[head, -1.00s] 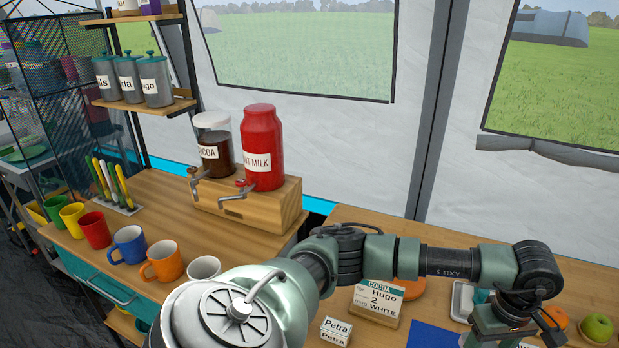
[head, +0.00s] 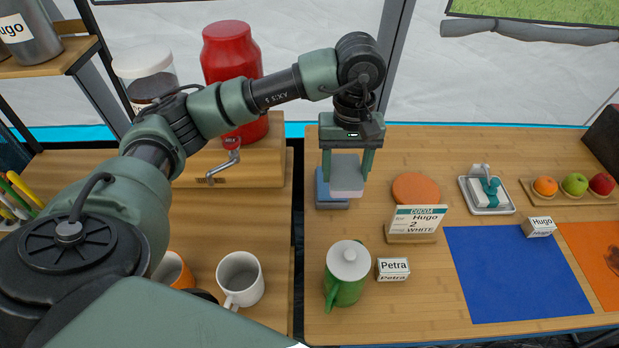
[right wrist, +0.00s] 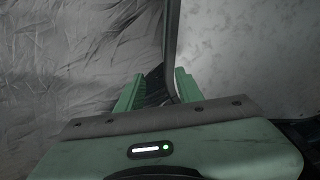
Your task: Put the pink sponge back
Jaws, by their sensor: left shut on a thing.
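My left gripper (head: 347,172) points down over the left part of the right-hand table. It is shut on a pale grey block (head: 347,185), which hangs between its fingers. A blue block (head: 323,190) shows just behind and left of it; I cannot tell whether they touch. I see no clearly pink sponge in these views, and cannot tell whether the pale block is the sponge. My right gripper (right wrist: 157,92) shows in the right wrist view with its fingers apart and nothing between them, facing tent cloth.
A green lidded jug (head: 345,285), a Petra label (head: 393,268) and a cocoa card (head: 416,222) stand near the gripper. An orange disc (head: 415,188), a white tray (head: 502,207) and a blue mat (head: 515,280) lie to the right. A gap separates the two tables.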

